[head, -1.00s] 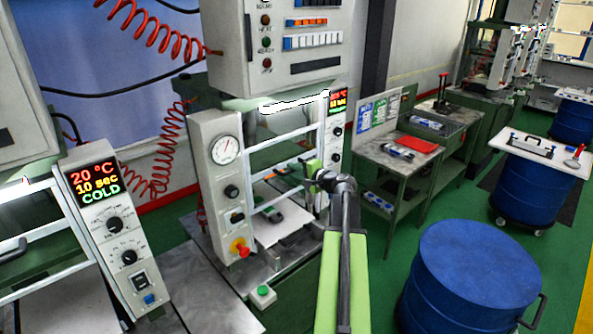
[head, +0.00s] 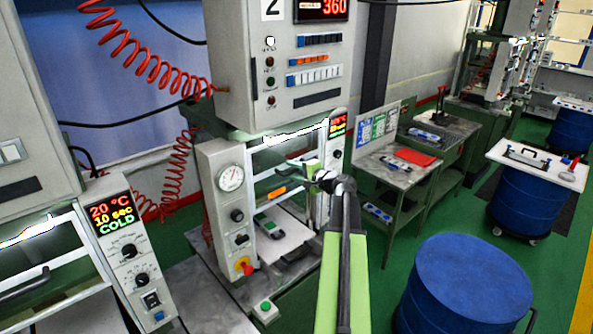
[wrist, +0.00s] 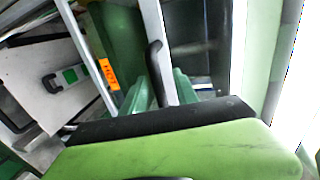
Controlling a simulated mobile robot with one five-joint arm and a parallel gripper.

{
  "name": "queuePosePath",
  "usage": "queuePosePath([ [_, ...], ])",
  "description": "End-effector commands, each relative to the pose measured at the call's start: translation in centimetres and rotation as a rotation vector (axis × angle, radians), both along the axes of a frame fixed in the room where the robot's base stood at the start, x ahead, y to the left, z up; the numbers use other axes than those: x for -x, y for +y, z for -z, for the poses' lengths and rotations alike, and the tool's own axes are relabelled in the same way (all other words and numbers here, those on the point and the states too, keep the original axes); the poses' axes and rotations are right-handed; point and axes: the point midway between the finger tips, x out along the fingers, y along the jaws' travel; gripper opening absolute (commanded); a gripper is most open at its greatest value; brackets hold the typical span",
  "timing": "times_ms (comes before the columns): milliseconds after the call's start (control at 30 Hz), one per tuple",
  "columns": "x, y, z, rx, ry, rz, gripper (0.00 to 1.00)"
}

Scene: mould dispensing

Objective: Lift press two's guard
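Press two (head: 218,215) stands in the middle of the head view under a grey control box marked 2. Its guard is a pale barred frame with an orange label (head: 277,193); the label reads HOT in the wrist view (wrist: 109,74). The front under the guard looks open. My gripper (head: 312,172) is at the guard's right part. In the wrist view its green fingers (wrist: 165,92) stand either side of the black guard handle (wrist: 154,60) and appear shut on it. A mould (head: 268,224) with a green patch lies on the pale plate inside the press.
Another press (head: 125,250) with a COLD display stands at the left. A blue drum (head: 470,285) stands at the front right, near my arm. A side table (head: 395,168) with a red item stands behind it. Green floor is free between the drum and the tables.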

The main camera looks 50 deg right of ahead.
Motion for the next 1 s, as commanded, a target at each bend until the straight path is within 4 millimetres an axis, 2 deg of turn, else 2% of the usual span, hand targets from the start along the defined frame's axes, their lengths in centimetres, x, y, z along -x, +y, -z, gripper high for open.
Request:
queuePosePath([
  [267, 0.2, -0.2, 0.0, 0.001, 0.0, 0.005, 0.36],
  [367, 1.0, -0.1, -0.3, 0.001, 0.0, 0.006, 0.36],
  [467, 3.0, 0.1, -0.8, 0.0, 0.0, 0.007, 0.36],
  [800, 12.3, 0.7, -2.8, 0.0, 0.0, 0.007, 0.36],
  [1000, 16.0, 0.8, -3.4, -0.001, 0.0, 0.005, 0.36],
])
